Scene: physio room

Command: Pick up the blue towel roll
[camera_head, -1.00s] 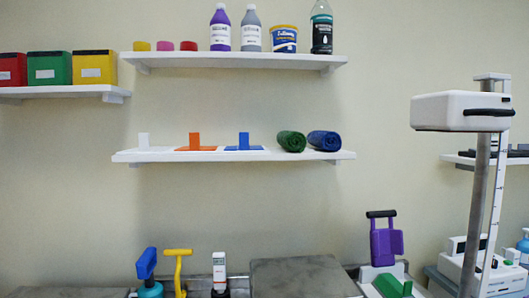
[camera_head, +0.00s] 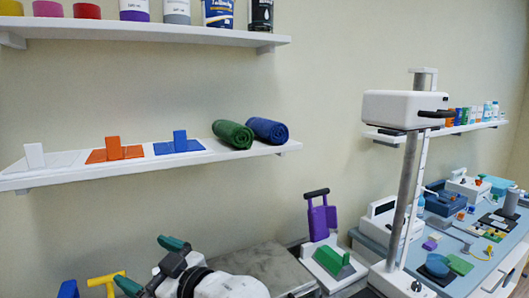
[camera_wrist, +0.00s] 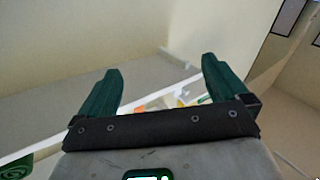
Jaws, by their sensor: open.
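The blue towel roll (camera_head: 268,130) lies at the right end of the middle wall shelf (camera_head: 60,176) in the head view. A green towel roll (camera_head: 233,134) lies right beside it on the left. My gripper (camera_head: 150,264) is low at the bottom of the head view, below and left of the rolls and well apart from them. Its two green fingers are spread with nothing between them. In the wrist view the open gripper (camera_wrist: 162,66) faces a wall and a white shelf edge. A green rolled end (camera_wrist: 15,168) shows at the lower left there; the blue roll is not visible.
White, orange (camera_head: 115,149) and blue (camera_head: 180,144) stands share the shelf, left of the rolls. An upper shelf (camera_head: 150,32) holds bottles and tubs. A tall column scale (camera_head: 405,110) stands to the right. Below are a grey surface (camera_head: 260,264) and a purple handled item (camera_head: 321,220).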

